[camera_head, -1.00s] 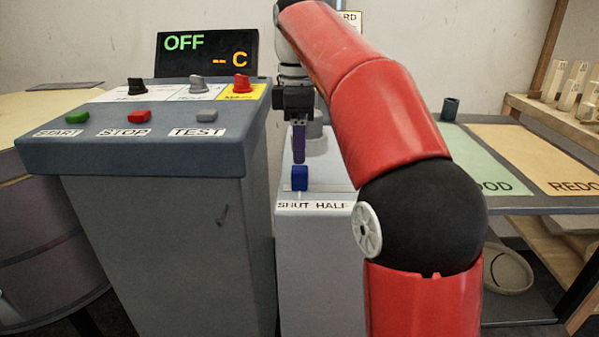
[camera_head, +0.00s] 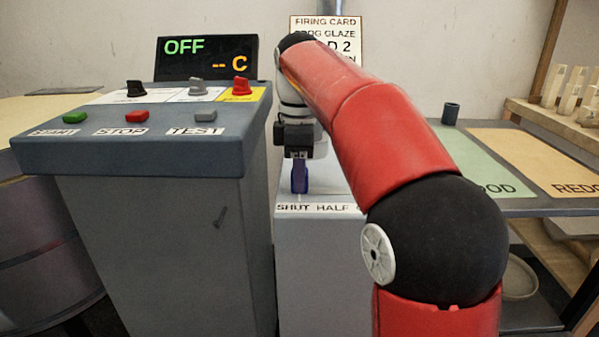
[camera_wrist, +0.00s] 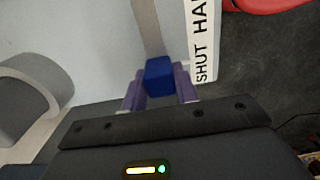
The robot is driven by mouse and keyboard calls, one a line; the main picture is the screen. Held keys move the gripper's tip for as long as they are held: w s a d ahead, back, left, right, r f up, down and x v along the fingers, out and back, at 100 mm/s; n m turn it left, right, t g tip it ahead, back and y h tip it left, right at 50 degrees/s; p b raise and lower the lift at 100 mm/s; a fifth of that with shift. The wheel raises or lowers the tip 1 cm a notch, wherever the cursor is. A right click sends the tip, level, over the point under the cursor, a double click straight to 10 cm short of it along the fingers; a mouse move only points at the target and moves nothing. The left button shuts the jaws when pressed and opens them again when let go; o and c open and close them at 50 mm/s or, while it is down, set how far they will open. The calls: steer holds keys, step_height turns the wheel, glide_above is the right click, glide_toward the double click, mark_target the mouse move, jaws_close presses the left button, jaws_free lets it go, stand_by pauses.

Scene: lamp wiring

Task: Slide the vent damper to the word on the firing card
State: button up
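The blue damper knob (camera_wrist: 159,77) stands on the light grey box (camera_head: 318,270), behind the word SHUT on its label strip (camera_head: 320,208). HALF shows to the right; the strip beyond is hidden by my arm. My gripper (camera_head: 299,180) is down at the knob. In the wrist view, its purple fingers (camera_wrist: 160,86) are on either side of the knob, very close to it; I cannot tell whether they press it. The firing card (camera_head: 345,32) on the wall is partly hidden by my arm; its lowest line ends in N.
A grey control console (camera_head: 140,155) stands close on the left, with buttons, knobs and a display (camera_head: 207,58) reading OFF. A table (camera_head: 545,206) with green and tan mats is on the right. A grey cylinder (camera_wrist: 30,95) rises from the box near the gripper.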

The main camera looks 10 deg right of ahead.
jaws_close()
steer(key=s+d, duration=0.1)
steer(key=d, duration=0.3)
steer(key=s+d+p, duration=0.1)
steer(key=d, duration=0.4)
steer(key=d+p, duration=0.1)
steer(key=d, duration=0.4)
steer(key=shift+s+d, duration=0.1)
steer(key=shift+s, duration=0.3)
steer(key=o, duration=0.7)
jaws_free()
steer(key=shift+d, duration=0.1)
steer(key=shift+o, duration=0.2)
step_height(320, 180, up, 8)
steer(key=p, duration=0.1)
steer(key=shift+f, duration=0.1)
